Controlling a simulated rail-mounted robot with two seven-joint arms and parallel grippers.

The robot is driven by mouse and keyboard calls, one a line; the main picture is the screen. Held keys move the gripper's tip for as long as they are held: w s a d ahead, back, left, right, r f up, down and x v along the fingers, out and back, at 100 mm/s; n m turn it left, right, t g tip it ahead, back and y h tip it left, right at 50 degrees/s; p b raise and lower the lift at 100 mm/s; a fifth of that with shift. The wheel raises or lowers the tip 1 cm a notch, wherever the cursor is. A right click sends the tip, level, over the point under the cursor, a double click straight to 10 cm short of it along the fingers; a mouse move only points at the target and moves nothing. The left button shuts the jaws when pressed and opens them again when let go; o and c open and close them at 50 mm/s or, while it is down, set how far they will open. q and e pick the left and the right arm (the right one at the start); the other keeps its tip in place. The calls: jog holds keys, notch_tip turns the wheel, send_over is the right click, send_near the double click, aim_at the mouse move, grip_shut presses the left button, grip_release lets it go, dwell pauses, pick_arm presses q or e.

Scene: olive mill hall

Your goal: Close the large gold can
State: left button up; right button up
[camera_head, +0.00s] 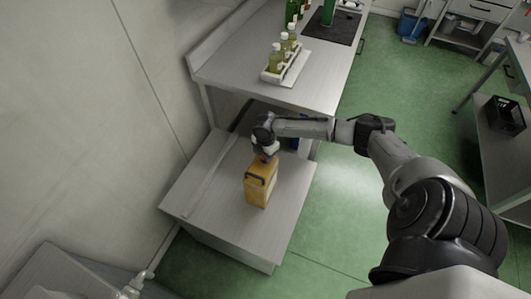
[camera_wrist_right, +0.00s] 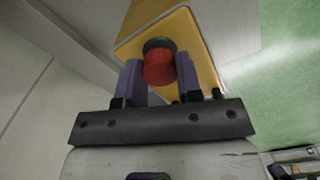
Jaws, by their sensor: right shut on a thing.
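The large gold can (camera_head: 261,187) stands upright on the low table, with a dark handle on its top. Its gold top also shows in the right wrist view (camera_wrist_right: 198,45). My right gripper (camera_head: 267,157) is over the top of the can. In the right wrist view, my right gripper's two fingers (camera_wrist_right: 159,82) are shut on a red cap (camera_wrist_right: 159,69). The cap lines up with a dark round neck (camera_wrist_right: 158,44) on the can; I cannot tell whether it is seated or threaded. My left gripper is not in view.
The low table (camera_head: 205,205) is mostly bare around the can. A higher bench (camera_head: 235,75) behind carries a white rack (camera_head: 287,69) of small bottles, green bottles (camera_head: 292,12) and a dark mat (camera_head: 333,28). A black crate (camera_head: 503,116) sits on a shelf at the right.

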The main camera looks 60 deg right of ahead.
jog(key=shift+f+p, duration=0.2)
jog(key=shift+p, duration=0.15)
dwell(1.1)
jog(key=o, duration=0.9)
jog(key=shift+c, duration=1.2)
